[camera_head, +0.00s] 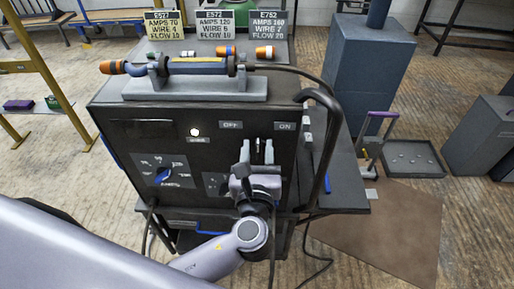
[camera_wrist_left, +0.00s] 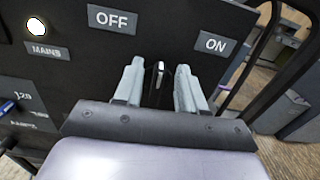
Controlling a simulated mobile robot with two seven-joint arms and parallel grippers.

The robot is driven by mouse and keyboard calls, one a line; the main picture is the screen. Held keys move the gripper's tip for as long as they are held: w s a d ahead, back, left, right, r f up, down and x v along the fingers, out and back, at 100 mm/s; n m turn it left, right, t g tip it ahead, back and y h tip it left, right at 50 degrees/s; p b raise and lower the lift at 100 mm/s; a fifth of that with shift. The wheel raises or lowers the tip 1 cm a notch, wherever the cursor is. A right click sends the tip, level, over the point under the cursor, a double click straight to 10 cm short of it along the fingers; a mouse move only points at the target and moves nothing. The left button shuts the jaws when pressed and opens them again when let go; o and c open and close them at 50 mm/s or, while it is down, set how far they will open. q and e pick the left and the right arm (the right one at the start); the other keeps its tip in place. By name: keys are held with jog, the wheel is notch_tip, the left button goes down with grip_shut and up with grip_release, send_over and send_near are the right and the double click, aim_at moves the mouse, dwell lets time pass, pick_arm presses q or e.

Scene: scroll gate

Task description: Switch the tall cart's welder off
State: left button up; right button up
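The welder (camera_head: 120,125) is a dark box on a cart, with its front panel facing me. A toggle lever (camera_wrist_left: 158,72) stands between the OFF label (camera_wrist_left: 112,20) and the ON label (camera_wrist_left: 214,43). My left gripper (camera_head: 257,154) is in front of the panel below these labels. In the left wrist view its two fingers (camera_wrist_left: 158,80) are apart, one on each side of the lever, with gaps visible. The mains lamp (camera_head: 194,132) glows pale; it also shows in the left wrist view (camera_wrist_left: 36,26). My right gripper is not in view.
A blue-marked dial (camera_head: 162,174) is at the panel's lower left. A torch (camera_head: 195,66) lies on the welder's top. A black curved handle (camera_head: 328,130) and hanging cables are close on the right. Signs (camera_head: 215,25) stand behind.

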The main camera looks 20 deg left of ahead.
pick_arm(q)
grip_shut()
jog(key=n, duration=0.3)
jog(key=shift+s+a+f+n+b, duration=0.1)
jog(key=shift+s+a+n+b, duration=0.05)
jog(key=shift+a+n+b, duration=0.25)
jog(key=shift+a+f+n+b, duration=0.15)
jog(key=shift+n+b, duration=0.15)
jog(key=shift+n, duration=0.6)
jog(key=shift+a+r+n+b, duration=0.15)
jog(key=shift+n+b, duration=0.1)
jog(key=shift+n, duration=0.65)
jog(key=shift+f, duration=0.1)
